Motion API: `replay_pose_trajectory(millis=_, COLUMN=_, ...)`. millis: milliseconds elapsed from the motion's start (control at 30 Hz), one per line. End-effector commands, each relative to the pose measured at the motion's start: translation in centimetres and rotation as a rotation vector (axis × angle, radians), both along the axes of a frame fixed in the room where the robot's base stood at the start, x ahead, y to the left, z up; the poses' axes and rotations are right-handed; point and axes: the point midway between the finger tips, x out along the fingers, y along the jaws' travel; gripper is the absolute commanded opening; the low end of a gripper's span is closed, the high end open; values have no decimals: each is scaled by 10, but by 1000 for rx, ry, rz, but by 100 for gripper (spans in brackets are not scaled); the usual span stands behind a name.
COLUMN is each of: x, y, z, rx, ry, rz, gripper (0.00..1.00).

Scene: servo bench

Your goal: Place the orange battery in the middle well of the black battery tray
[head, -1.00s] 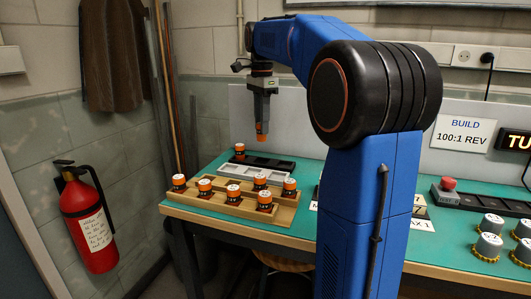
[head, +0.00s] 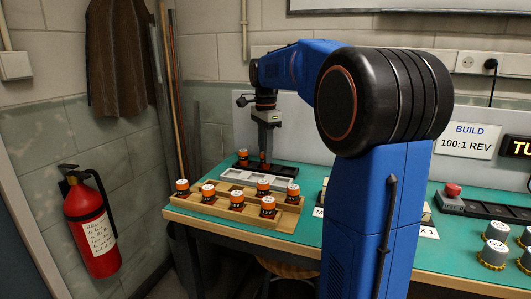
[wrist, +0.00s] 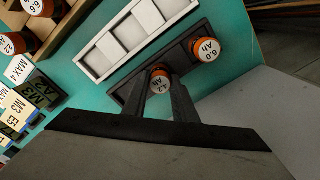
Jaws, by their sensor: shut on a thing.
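The black battery tray (head: 289,170) lies at the back of the bench, and it also shows in the wrist view (wrist: 183,55). My gripper (head: 265,151) points down over it, shut on an orange battery (wrist: 160,70) with a white top label. In the wrist view my fingertips (wrist: 160,84) grip this battery's sides at the tray's middle. I cannot tell whether its base is inside the middle well or just above it. Another orange battery (wrist: 206,49), marked 6.0 AH, stands in the end well, which is the left end in the head view (head: 243,157).
A white tray (head: 257,180) lies in front of the black one. A wooden rack (head: 228,213) with several orange batteries stands nearer the front edge. A grey wall panel (head: 340,136) stands behind.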

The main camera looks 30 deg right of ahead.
Motion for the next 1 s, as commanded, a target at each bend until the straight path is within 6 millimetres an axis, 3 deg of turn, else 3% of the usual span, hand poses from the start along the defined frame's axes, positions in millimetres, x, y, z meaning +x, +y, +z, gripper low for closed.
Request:
replay_pose_trajectory(millis=100, x=0, y=0, z=-3, rx=0, ry=0, rz=0, gripper=0)
replay_pose_trajectory(millis=133, x=0, y=0, z=-3, rx=0, ry=0, rz=0, gripper=32)
replay_pose_trajectory(millis=200, x=0, y=0, z=-2, rx=0, ry=0, rz=0, gripper=44)
replay_pose_trajectory(millis=633, x=0, y=0, z=8, rx=0, ry=0, rz=0, gripper=44)
replay_pose_trajectory(millis=1000, x=1, y=0, z=74, rx=0, ry=-2, rz=0, gripper=44)
